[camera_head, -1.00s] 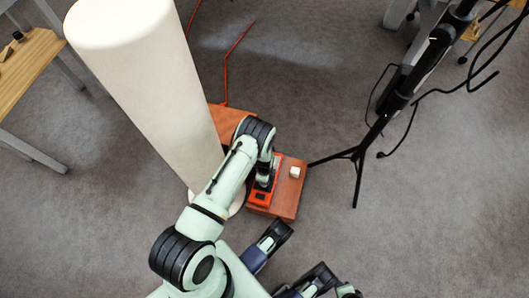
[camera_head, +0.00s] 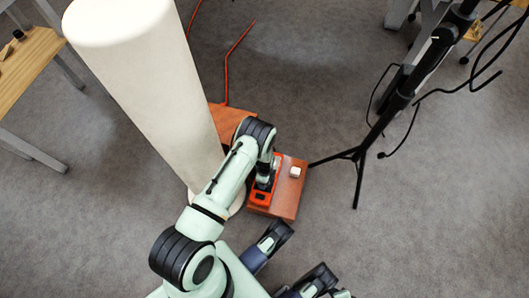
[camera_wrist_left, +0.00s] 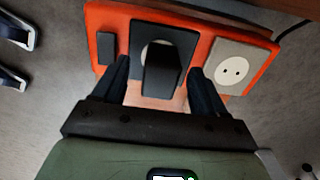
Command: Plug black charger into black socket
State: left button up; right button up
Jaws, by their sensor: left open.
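The black charger (camera_wrist_left: 163,72) stands at the face of the black socket (camera_wrist_left: 179,38) on an orange board (camera_wrist_left: 105,18) in the left wrist view. Part of the socket's pale round recess shows behind it; whether the charger is fully seated is hidden. My left gripper (camera_wrist_left: 160,88) is open, with one dark finger on each side of the charger and small gaps visible. In the head view my left gripper (camera_head: 265,181) is over the orange board (camera_head: 259,197), and the charger is hard to make out.
A white socket (camera_wrist_left: 232,70) sits right of the black one, and a small black part (camera_wrist_left: 107,47) left. The board is on a wooden box (camera_head: 290,202) bearing a white cube (camera_head: 295,172). A pale column (camera_head: 150,90) stands close left; a black stand (camera_head: 358,160) is right.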

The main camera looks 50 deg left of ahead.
pick_arm(q)
notch_tip(320, 180, up, 9)
jog(key=p, duration=0.3)
jog(key=shift+f, duration=0.15)
notch_tip(320, 180, up, 5)
jog(key=shift+f+p, duration=0.15)
jog(key=shift+p, duration=0.6)
pick_arm(e)
jog(key=w+a+r+t, duration=0.1)
jog(key=w+a+r, duration=0.1)
jog(key=w+r, duration=0.2)
notch_tip(320, 180, up, 3)
jog(key=shift+w+f+n+t, duration=0.1)
jog(key=shift+w+n+t, duration=0.1)
jog(key=shift+n+t, duration=0.1)
